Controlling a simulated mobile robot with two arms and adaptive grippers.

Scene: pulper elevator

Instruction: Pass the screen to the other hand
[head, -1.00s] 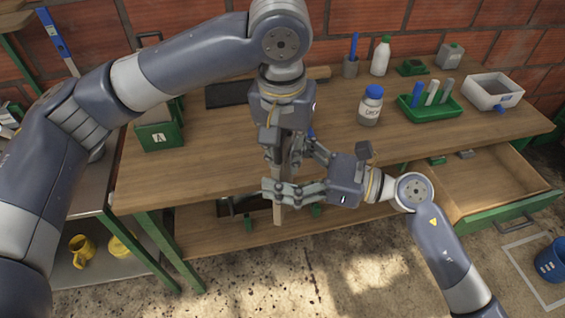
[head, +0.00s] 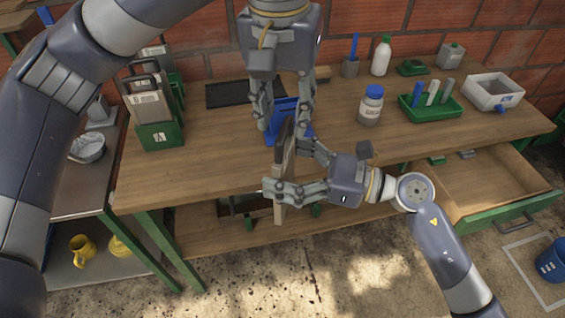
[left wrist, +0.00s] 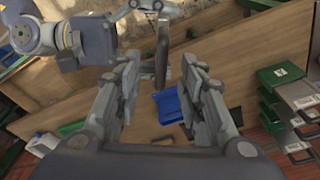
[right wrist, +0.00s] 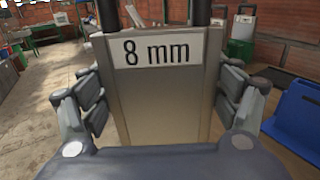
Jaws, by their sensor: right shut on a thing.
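The screen (head: 284,180) is a flat grey plate seen nearly edge-on, upright in front of the bench's front edge. In the right wrist view the screen (right wrist: 160,100) shows an "8 mm" label and dark handle bars at its top. My right gripper (head: 279,172) is shut on it, with a finger on each side. My left gripper (head: 287,138) is open and empty just above and behind the screen. The left wrist view shows the screen (left wrist: 161,50) beyond its parted fingers. Part of the screen is hidden by the right fingers.
A blue stand (head: 290,108) is on the bench behind the left fingers. A green holder (head: 160,136) with other screens stands at the left. A dark tray (head: 240,93), a bottle (head: 371,105) and a green tray (head: 430,107) are farther back. An open drawer (head: 490,185) juts out at right.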

